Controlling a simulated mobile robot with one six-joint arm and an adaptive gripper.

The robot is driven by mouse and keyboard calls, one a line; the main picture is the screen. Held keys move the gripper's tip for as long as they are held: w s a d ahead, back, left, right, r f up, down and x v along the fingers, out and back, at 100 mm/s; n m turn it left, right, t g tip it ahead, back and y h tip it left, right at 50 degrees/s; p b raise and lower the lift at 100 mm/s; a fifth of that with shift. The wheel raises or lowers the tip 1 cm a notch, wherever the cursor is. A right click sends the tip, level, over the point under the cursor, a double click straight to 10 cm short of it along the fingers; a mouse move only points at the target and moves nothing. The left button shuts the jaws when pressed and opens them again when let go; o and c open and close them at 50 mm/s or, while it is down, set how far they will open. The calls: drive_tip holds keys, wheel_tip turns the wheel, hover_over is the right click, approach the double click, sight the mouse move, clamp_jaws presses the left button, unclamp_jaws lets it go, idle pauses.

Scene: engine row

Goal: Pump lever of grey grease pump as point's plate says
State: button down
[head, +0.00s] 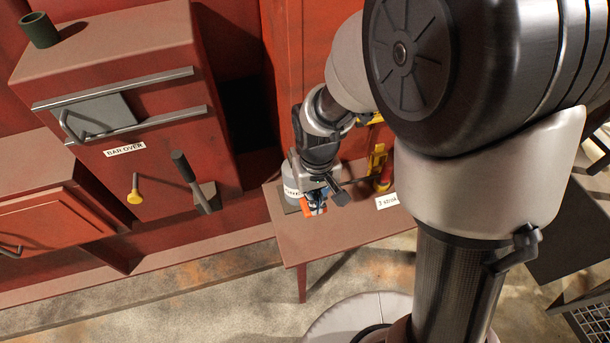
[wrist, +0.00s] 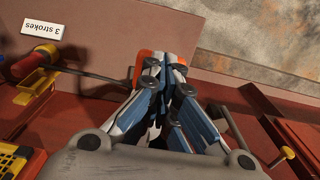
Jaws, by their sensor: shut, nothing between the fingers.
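A grey cylinder with a white lettered band, apparently the grey grease pump (head: 291,188), stands on the small red-brown table, partly hidden by my gripper. My gripper (head: 316,209) points down beside it, its fingers shut and empty. In the wrist view the blue and white fingers (wrist: 163,72) come together over the table. Orange shows around the fingertips; I cannot tell whether it is part of them or a thing behind. The pump lever cannot be made out clearly, and contact is unclear. The point's plate (head: 387,201) reads "3 strokes", also in the wrist view (wrist: 42,28).
A red and yellow device (head: 380,166) stands on the table (head: 330,232), with a dark rod (wrist: 95,76) running toward my gripper. Left is a red cabinet (head: 150,90) with rails, a "BAR OVER" plate (head: 124,149), a yellow knob (head: 134,196) and a dark lever (head: 190,178).

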drive_tip(key=shift+r+p, duration=2.4)
drive_tip(key=shift+r, duration=0.25)
drive_tip(key=shift+w, duration=0.1)
drive_tip(key=shift+r, duration=0.1)
drive_tip(key=shift+f, duration=0.25)
wheel_tip(320, 180, down, 6)
drive_tip(key=b, duration=0.4)
drive_tip(key=shift+r, duration=0.25)
wheel_tip(320, 180, up, 6)
drive_tip(key=p, duration=0.4)
drive_tip(key=shift+f, duration=0.1)
